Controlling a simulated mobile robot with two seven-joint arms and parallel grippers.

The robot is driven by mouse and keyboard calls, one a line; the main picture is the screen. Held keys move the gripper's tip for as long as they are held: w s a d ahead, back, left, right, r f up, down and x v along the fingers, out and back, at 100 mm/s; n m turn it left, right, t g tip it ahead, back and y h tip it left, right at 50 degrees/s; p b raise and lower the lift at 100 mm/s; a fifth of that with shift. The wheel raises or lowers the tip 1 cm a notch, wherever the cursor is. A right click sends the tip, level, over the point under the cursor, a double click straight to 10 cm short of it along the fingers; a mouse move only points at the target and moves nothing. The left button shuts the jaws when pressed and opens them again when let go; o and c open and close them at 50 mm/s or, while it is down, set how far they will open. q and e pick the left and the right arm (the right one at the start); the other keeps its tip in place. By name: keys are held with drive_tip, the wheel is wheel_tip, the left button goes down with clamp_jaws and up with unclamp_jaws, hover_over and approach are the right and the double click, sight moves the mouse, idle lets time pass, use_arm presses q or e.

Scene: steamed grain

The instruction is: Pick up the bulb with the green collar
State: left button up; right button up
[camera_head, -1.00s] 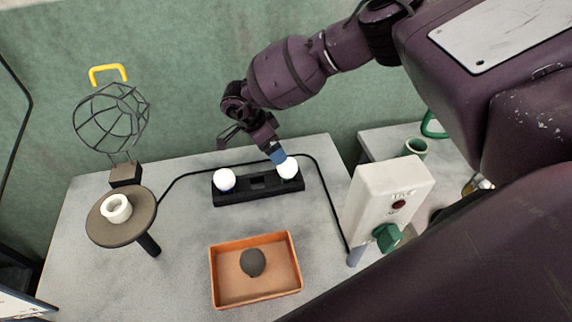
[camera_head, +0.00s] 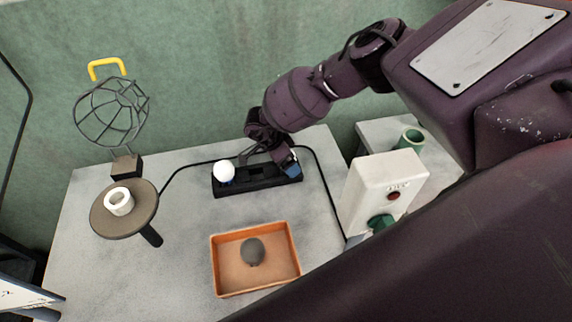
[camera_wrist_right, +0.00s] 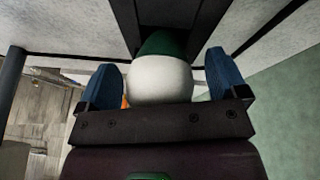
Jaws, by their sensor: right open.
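The bulb with the green collar (camera_wrist_right: 160,80) shows in the right wrist view, its white globe toward me and the green collar (camera_wrist_right: 163,45) beyond, at the dark holder. My right gripper (camera_wrist_right: 161,70) is open, with one blue fingertip on each side of the globe and visible gaps. In the head view my right gripper (camera_head: 287,163) is at the right end of the black holder (camera_head: 258,190) and hides this bulb. Another white bulb (camera_head: 224,172) with a blue collar stands at the holder's left end. My left gripper is not in view.
An orange tray (camera_head: 222,284) with a dark grey lump (camera_head: 253,251) lies in front. A wire cage lamp (camera_head: 112,112) and a round stand (camera_head: 102,219) bearing a white ring (camera_head: 119,201) are left. A white switch box (camera_head: 382,180) stands right. A black cable runs behind the holder.

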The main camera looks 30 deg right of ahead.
drive_tip(key=c, duration=1)
